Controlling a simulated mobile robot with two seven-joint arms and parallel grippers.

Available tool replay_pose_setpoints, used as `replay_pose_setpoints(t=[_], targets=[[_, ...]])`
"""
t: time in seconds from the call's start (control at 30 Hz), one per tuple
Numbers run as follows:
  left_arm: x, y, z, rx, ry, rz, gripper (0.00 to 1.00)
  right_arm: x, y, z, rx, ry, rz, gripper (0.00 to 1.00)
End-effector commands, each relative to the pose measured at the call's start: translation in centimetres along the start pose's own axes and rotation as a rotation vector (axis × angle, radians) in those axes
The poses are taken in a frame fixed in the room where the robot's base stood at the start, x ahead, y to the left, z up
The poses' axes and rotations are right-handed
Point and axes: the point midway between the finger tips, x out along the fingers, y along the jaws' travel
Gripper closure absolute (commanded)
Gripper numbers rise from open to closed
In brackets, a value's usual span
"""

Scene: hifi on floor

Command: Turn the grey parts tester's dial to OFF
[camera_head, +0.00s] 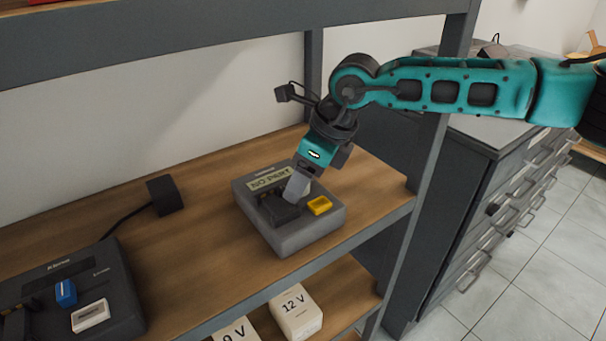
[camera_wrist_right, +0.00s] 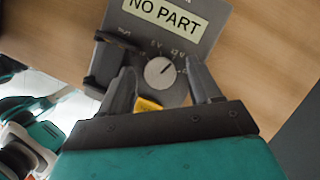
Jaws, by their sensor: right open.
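The grey parts tester (camera_head: 291,232) sits on the wooden shelf in the head view, with a display and a yellow piece (camera_head: 320,205) on top. In the right wrist view its display (camera_wrist_right: 172,14) reads "NO PART", and its round light dial (camera_wrist_right: 160,72) has a dark pointer line aimed toward the upper right. Small labels, one like "6 V", ring the dial; I cannot read them all. My right gripper (camera_head: 291,195) is over the tester; in the wrist view its open fingers (camera_wrist_right: 160,82) stand either side of the dial, apart from it. My left gripper is not in view.
A dark device (camera_head: 118,285) with a blue piece (camera_head: 65,292) and a white piece (camera_head: 90,316) stands at left, cabled to a black block (camera_head: 165,195). White boxes (camera_head: 297,312) sit on the shelf below. A shelf post (camera_head: 440,130) stands right of the tester.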

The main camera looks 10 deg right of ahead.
Motion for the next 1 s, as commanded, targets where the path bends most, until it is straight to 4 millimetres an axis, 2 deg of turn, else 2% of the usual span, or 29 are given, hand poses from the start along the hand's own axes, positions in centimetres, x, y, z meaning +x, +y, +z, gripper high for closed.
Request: replay_pose_setpoints(t=[0.1,0.7,1.0], targets=[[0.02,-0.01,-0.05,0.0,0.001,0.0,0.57,0.0,0.0,-0.01,0.0,0.0,0.0,0.37],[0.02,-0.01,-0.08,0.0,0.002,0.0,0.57,-0.05,-0.02,-0.02,0.0,0.0,-0.001,0.93],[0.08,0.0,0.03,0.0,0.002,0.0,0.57,-0.02,-0.11,-0.03,-0.038,0.001,0.015,0.93]])
